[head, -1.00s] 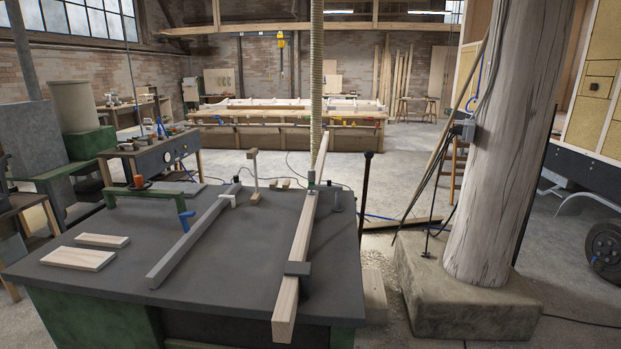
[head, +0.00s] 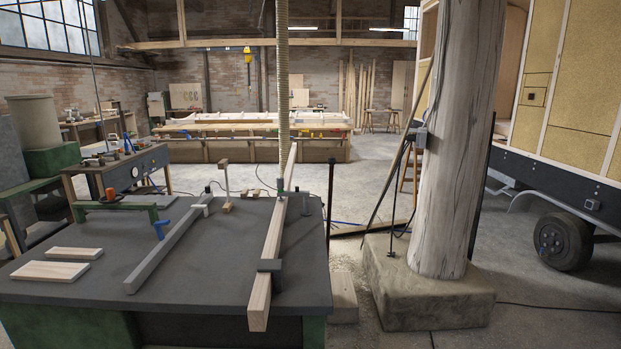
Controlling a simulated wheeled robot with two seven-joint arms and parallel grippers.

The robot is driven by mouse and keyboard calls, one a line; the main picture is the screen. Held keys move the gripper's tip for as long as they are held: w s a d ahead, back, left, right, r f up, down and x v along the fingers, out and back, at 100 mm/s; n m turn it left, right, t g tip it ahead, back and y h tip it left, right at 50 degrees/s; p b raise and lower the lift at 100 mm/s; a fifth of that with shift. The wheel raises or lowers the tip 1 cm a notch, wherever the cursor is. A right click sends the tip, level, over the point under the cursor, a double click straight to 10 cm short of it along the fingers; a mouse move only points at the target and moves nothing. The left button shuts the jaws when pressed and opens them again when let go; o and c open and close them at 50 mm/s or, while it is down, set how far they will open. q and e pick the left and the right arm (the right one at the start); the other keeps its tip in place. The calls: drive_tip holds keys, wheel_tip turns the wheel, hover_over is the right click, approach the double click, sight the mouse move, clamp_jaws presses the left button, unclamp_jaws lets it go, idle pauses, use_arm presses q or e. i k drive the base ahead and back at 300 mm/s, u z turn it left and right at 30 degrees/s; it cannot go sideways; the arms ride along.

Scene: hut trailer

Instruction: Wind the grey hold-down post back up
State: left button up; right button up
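Neither of my grippers is in view. A dark green and grey bench (head: 200,275) stands close in front, at lower left. A ribbed hose (head: 283,100) hangs down to a small green-grey fitting at the beam's far part.
A thick timber pillar (head: 448,150) on a stone block (head: 430,295) stands right, before a trailer (head: 570,90). Floor between bench and pillar is narrow.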

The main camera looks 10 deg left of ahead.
sight(281, 180)
drive_tip(key=z, duration=0.7)
drive_tip(key=i, duration=0.85)
drive_tip(key=z, duration=0.75)
drive_tip(key=i, duration=1.9)
drive_tip(key=u, duration=1.4)
drive_tip(key=i, duration=0.75)
drive_tip(key=u, duration=0.85)
